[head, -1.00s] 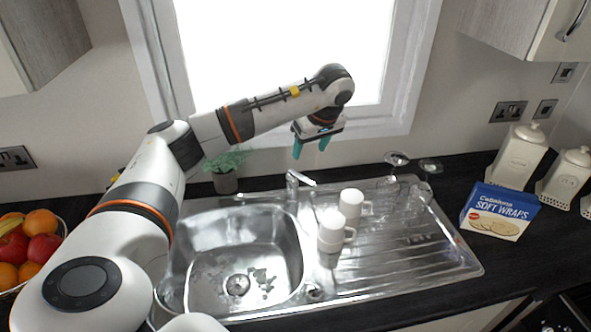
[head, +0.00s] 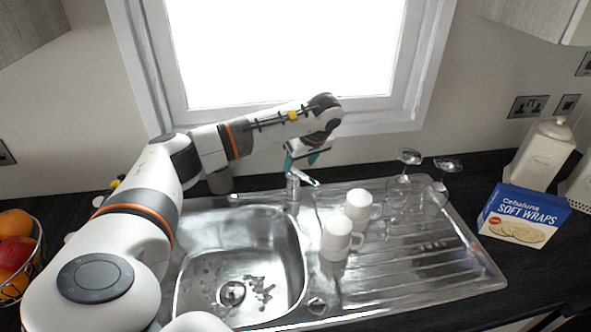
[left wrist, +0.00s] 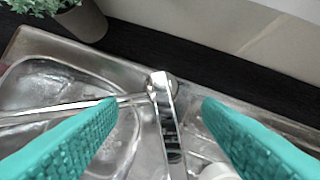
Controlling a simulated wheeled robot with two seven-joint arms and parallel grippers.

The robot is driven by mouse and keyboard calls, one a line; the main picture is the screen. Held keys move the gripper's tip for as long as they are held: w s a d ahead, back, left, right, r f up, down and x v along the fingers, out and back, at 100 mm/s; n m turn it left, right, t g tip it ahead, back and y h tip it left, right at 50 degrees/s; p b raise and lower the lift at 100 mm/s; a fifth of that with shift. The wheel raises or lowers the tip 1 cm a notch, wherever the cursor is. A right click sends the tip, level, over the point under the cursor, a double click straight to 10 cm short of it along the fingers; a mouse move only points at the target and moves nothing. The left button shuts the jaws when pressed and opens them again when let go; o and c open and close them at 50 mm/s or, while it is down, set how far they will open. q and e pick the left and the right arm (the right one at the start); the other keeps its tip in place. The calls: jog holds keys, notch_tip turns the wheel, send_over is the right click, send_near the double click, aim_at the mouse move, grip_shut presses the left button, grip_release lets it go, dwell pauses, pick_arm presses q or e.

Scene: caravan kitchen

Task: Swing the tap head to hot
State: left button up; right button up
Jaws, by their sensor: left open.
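The chrome tap (head: 293,189) stands at the back edge of the sink, between the basin and the drainer. A short chrome arm on its top points right and slightly forward. My left gripper (head: 301,161) is open and empty, its teal fingers pointing down just above the tap. In the left wrist view the tap (left wrist: 163,98) shows between the two open fingers, with clear space on both sides. A thin chrome bar runs left from it there. I cannot tell whether the fingertips are level with the tap head. My right gripper is not in view.
Two white mugs (head: 337,239) stand on the drainer (head: 430,263) right of the tap, with glasses (head: 408,160) behind. A plant pot (left wrist: 84,20) is behind the basin (head: 240,261). A wraps box (head: 524,215) and fruit bowl (head: 36,250) flank the sink.

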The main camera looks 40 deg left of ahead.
aim_at(296, 172)
pick_arm(q)
jog(key=p+x, duration=0.1)
jog(key=x, duration=0.5)
jog(key=shift+a+f, duration=0.1)
grip_shut()
